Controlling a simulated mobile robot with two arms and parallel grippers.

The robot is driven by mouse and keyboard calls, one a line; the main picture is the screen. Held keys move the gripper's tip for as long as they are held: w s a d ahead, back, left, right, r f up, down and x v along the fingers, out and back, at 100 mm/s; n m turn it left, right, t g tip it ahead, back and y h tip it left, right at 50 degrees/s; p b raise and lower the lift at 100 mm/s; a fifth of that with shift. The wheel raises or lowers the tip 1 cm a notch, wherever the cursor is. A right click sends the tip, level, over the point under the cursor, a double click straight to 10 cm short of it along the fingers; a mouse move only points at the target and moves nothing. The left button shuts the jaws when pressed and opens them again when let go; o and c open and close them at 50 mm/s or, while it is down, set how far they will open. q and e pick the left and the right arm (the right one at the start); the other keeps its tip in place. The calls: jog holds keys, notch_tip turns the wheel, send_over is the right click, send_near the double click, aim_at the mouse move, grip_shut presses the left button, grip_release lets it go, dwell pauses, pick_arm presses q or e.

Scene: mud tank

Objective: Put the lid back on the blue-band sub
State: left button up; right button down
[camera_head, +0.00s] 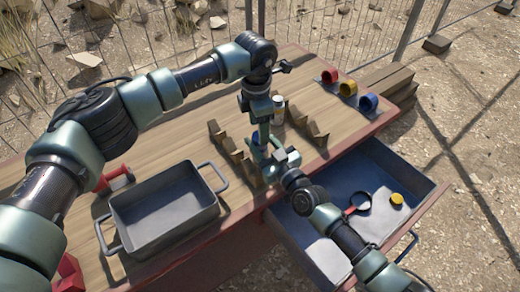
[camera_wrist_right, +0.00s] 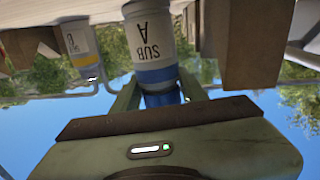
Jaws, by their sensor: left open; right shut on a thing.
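In the right wrist view, which is upside down, the blue-band sub (camera_wrist_right: 152,42) is a white cylinder lettered SUB A with a blue band. My right gripper (camera_wrist_right: 163,95) is shut on a blue lid (camera_wrist_right: 164,100) at the banded end of the sub. Whether the lid is fully seated cannot be told. In the head view my right gripper (camera_head: 272,163) is low at the middle of the table, by the wooden rack. My left gripper (camera_head: 263,138) is open, close above it. The arms hide the blue-band sub there.
A yellow-band sub (camera_wrist_right: 80,42) stands beside it. Wooden racks (camera_head: 237,152) flank the work spot. A grey tray (camera_head: 120,215) is at left; red, yellow and blue cups (camera_head: 368,102) are at back right. The open drawer (camera_head: 345,180) holds a yellow cap (camera_head: 397,199).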

pick_arm(q)
jog(key=shift+s+r, duration=0.1)
jog(key=shift+r, duration=0.7)
jog(key=shift+c, duration=0.4)
notch_tip(320, 180, up, 4)
jog(key=n, duration=0.3)
jog(key=shift+s+a+f, duration=0.1)
jog(key=shift+s+f, duration=0.05)
jog(key=shift+f, duration=0.1)
jog(key=f, duration=0.8)
jog(key=shift+w, duration=0.3)
